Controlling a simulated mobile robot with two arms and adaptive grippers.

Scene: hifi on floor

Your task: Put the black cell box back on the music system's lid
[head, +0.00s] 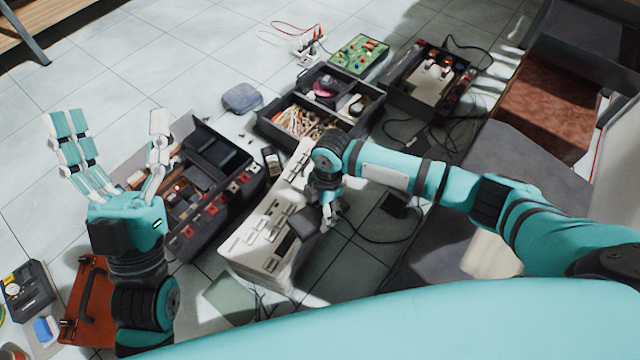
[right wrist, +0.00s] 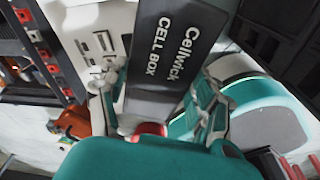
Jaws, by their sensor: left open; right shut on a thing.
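The music system (head: 262,232) is a long cream unit on the floor, in the middle of the head view. The black cell box (head: 303,223) is over its top near the right edge. In the right wrist view the cell box (right wrist: 172,50) shows white "Cellwick CELL BOX" lettering. My right gripper (head: 328,212) is shut on the cell box, with a finger on each side in the right wrist view (right wrist: 155,100). I cannot tell whether the box touches the lid. My left gripper (head: 112,150) is open and empty, to the left of the music system.
A dark open toolbox (head: 215,190) lies left of the music system. An open case with cables (head: 300,122) and another black case (head: 432,85) stand behind, near a green board (head: 358,55). An orange-brown case (head: 90,305) is at lower left. Pale tiles are clear at upper left.

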